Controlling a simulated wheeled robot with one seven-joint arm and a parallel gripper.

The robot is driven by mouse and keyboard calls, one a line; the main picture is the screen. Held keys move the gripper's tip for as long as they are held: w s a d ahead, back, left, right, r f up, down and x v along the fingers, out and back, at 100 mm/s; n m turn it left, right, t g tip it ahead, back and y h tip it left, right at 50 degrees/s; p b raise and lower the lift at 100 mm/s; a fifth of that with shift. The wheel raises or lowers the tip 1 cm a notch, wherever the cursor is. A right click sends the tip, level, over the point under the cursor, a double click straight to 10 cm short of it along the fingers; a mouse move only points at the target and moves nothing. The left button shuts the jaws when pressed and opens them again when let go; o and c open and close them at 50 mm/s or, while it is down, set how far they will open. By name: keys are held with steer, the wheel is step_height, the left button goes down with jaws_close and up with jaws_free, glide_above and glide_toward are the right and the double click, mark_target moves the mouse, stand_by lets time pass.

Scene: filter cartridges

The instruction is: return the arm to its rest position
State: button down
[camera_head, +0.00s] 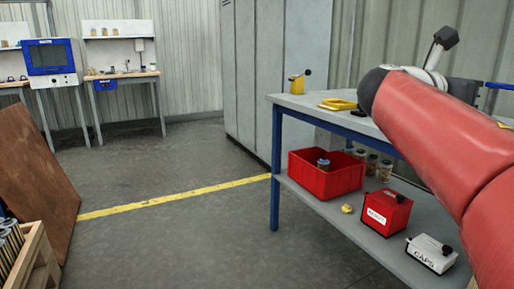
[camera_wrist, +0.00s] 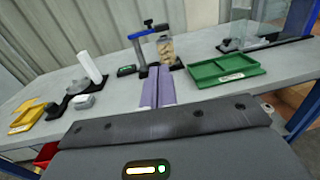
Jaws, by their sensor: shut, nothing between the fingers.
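My gripper (camera_wrist: 158,82) shows in the wrist view as two purple fingers pressed together, with nothing between them. It is above the grey bench top (camera_wrist: 200,84), pointing toward the back of the bench. In the head view my red arm reaches across the right side over the bench top (camera_head: 302,103). The gripper itself cannot be made out there. Beyond the fingertips in the wrist view are a blue and black clamp-like stand (camera_wrist: 140,50) and a jar with tan contents (camera_wrist: 166,49). Whether the fingers touch anything is hard to tell.
A green tray (camera_wrist: 225,70), a yellow tray (camera_wrist: 27,117) and a white cylinder (camera_wrist: 90,67) are on the bench. On the lower shelf are a red bin (camera_head: 325,182), a red box (camera_head: 386,213) and a white CAPS box (camera_head: 432,253). The floor (camera_head: 160,235) left of the bench is open.

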steer(key=s+a+f+m+t+y+p, duration=0.15)
steer(key=a+f+m+y, duration=0.25)
steer(key=f, duration=0.4)
steer(key=s+a+f+m+y+p, duration=0.1)
steer(key=s+a+f+m+y, duration=0.25)
steer(key=f, duration=0.55)
steer(key=s+a+f+m+y+p, duration=0.1)
steer(key=s+a+f+m+y, duration=0.4)
steer(key=a+f+m, duration=0.2)
steer(key=s+a+f+m+g+y+p, duration=0.1)
steer(key=s+a+f+m+y, duration=0.3)
steer(key=a+f+m, duration=0.3)
steer(key=s+a+f, duration=0.1)
steer(key=a, duration=0.3)
steer(key=shift+s+a+y, duration=0.15)
steer(key=shift+a+y, duration=0.05)
steer(key=shift+y, duration=0.15)
